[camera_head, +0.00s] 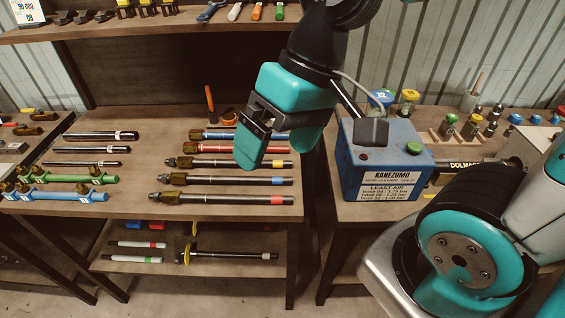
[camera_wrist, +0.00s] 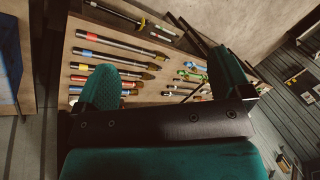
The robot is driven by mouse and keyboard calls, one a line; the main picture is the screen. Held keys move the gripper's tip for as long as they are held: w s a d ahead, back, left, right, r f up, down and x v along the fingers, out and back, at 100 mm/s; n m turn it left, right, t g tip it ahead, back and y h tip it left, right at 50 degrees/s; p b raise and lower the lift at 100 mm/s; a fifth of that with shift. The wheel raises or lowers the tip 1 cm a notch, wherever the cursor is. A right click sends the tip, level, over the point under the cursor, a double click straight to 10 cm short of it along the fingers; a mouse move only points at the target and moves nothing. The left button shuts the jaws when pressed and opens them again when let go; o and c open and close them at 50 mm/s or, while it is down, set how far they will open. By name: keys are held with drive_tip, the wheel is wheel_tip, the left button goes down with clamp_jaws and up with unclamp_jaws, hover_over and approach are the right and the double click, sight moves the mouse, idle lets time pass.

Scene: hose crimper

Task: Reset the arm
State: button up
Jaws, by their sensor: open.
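My gripper (camera_head: 268,142) is teal and black and hangs above the wooden bench in the middle of the head view. In the wrist view its two teal fingers (camera_wrist: 165,85) stand wide apart with nothing between them. Black hoses with brass ends and coloured bands lie on the bench below. My gripper hides parts of the hoses further back.
A blue machine (camera_head: 385,160) labelled KANEZUMO stands close to the right of my gripper. An upper shelf (camera_head: 190,27) with tools runs behind. Green and blue bars (camera_head: 65,179) lie at the left. A lower shelf (camera_head: 215,268) holds more hoses.

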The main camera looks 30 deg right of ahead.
drive_tip(key=s+n, duration=0.1)
drive_tip(key=s+a+n, duration=0.1)
drive_tip(key=n, duration=0.1)
drive_tip(key=s+a+n, duration=0.1)
drive_tip(key=s, duration=0.1)
drive_tip(key=shift+f+g, duration=0.1)
drive_tip(key=shift+g, duration=0.2)
drive_tip(key=shift+f, duration=0.1)
